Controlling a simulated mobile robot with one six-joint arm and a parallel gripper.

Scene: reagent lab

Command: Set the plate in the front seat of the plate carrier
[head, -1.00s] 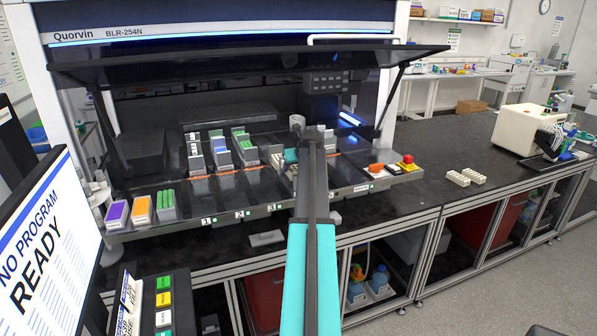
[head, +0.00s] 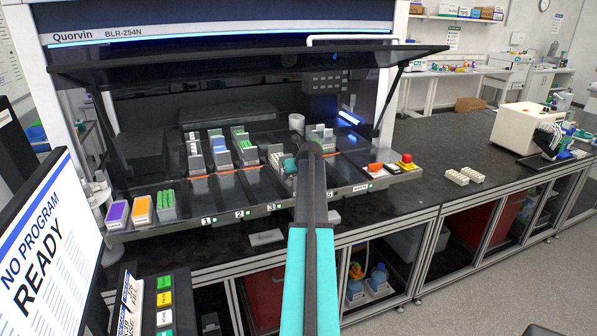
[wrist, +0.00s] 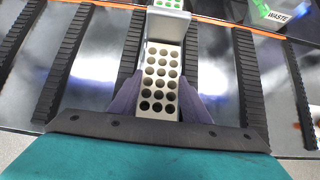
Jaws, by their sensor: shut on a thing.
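In the wrist view my gripper (wrist: 158,102) has its two purple-grey fingers on either side of a pale plate (wrist: 160,72) with rows of round dark holes, and is shut on it. A pale upright wall (wrist: 168,27) stands just beyond the plate, and a pale block with green wells (wrist: 170,4) lies behind that wall at the top edge. The plate's underside is hidden, so I cannot tell whether it touches a seat.
Black ribbed rails (wrist: 245,75) run along the dark deck on both sides. In the head view, loaded carriers (head: 220,155) stand left of my arm, and a red stop button (head: 407,160) stands at right.

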